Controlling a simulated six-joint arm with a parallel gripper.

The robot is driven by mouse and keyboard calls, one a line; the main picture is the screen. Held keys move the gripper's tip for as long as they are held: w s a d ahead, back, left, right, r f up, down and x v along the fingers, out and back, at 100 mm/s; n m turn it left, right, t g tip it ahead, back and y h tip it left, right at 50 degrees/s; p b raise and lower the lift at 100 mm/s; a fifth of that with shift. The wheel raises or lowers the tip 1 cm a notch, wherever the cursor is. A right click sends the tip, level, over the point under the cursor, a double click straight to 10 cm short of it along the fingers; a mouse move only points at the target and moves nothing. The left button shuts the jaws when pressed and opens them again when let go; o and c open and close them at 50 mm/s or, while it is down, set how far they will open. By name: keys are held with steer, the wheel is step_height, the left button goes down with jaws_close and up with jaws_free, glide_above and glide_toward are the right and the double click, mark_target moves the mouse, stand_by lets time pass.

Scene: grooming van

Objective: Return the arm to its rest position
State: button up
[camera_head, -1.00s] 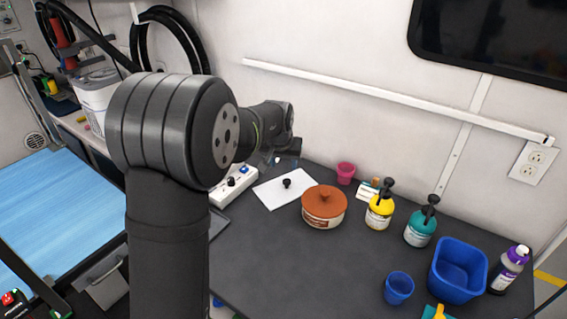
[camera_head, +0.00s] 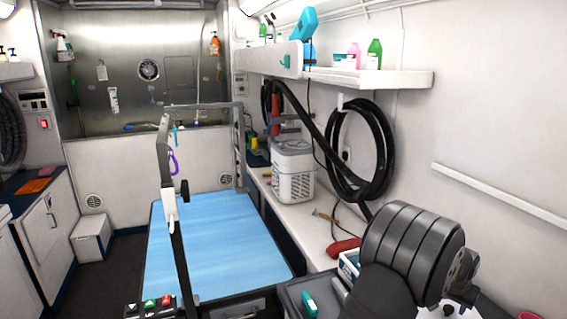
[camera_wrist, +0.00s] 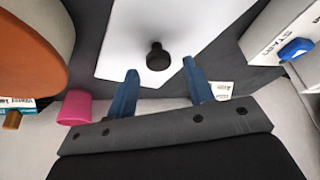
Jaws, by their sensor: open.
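My arm shows at the lower right of the head view, with its dark grey ribbed joint over the counter; the gripper itself is out of that view. In the wrist view my gripper (camera_wrist: 160,95) is open, its two blue fingers apart with nothing between the tips. Just beyond the tips is a white board (camera_wrist: 205,30) with a black knob (camera_wrist: 158,57) on it. A pink cup (camera_wrist: 74,107) is to the left of the fingers. An orange-brown lidded pot (camera_wrist: 35,45) is at the upper left, partly cut off.
A white box with a blue switch (camera_wrist: 296,48) is at the right of the wrist view. In the head view, a blue grooming table (camera_head: 215,240) stands left of the counter. A white ventilated bin (camera_head: 293,172), a black hose (camera_head: 345,150) and a wall shelf (camera_head: 400,78) are nearby.

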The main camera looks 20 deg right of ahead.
steer(key=shift+r, duration=0.75)
